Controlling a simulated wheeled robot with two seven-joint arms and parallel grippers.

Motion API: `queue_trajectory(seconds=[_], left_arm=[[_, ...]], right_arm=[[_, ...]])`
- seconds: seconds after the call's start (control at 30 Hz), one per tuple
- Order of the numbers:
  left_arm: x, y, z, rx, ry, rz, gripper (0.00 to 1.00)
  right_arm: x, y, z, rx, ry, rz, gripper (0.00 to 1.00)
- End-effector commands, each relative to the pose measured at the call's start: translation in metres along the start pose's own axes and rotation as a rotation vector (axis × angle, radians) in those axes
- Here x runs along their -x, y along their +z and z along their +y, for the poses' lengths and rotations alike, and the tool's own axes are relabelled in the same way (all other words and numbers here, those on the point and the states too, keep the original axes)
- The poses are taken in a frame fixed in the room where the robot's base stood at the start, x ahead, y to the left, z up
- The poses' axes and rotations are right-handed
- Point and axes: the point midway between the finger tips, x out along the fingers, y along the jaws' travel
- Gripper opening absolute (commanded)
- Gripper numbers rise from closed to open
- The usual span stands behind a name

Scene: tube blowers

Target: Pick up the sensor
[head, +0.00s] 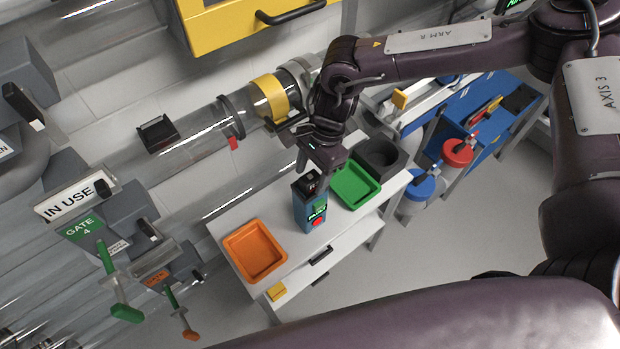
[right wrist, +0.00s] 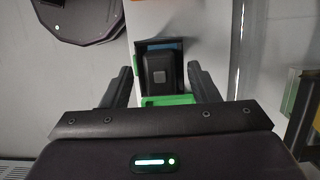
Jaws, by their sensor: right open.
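The sensor, which I take to be the blue device (head: 311,212) with a green display, a red round button and a black top, stands upright on the white bench between the orange tray and the green tray. My right gripper (head: 312,177) is directly above it, pointing down, with the fingers by the black top. In the right wrist view the sensor's black top (right wrist: 160,68) shows between the two spread fingers of the right gripper (right wrist: 161,82), with gaps on both sides. Contact is not visible. My left gripper is in neither view.
On the white bench (head: 217,226) are an orange tray (head: 255,251), a green tray (head: 355,186) and a dark grey container (head: 380,158). Clear tubes run along the wall behind. A yellow cabinet (head: 235,25) hangs above. A blue cart (head: 490,118) stands right.

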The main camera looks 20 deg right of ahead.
Motion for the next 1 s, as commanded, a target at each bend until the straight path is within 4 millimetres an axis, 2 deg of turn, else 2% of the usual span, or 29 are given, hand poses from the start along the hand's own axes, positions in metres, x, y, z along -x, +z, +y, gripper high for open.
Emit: queue_trajectory(seconds=[0.2,0.23,0.6,0.87,1.0], left_arm=[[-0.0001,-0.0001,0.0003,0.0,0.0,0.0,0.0],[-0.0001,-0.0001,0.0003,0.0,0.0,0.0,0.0],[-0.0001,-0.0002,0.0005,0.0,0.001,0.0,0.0],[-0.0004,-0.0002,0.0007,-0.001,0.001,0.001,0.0],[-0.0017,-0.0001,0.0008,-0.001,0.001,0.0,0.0]], right_arm=[[-0.0013,-0.0003,-0.0002,0.0,-0.001,0.001,0.55],[-0.0012,-0.0002,-0.0002,0.0,-0.001,0.001,0.52],[-0.0008,0.0,-0.0003,0.0,-0.001,0.0,0.06],[0.0005,0.0004,-0.0005,0.0,-0.002,0.0,0.05],[0.0085,0.0028,-0.0011,0.002,-0.004,-0.001,0.05]])
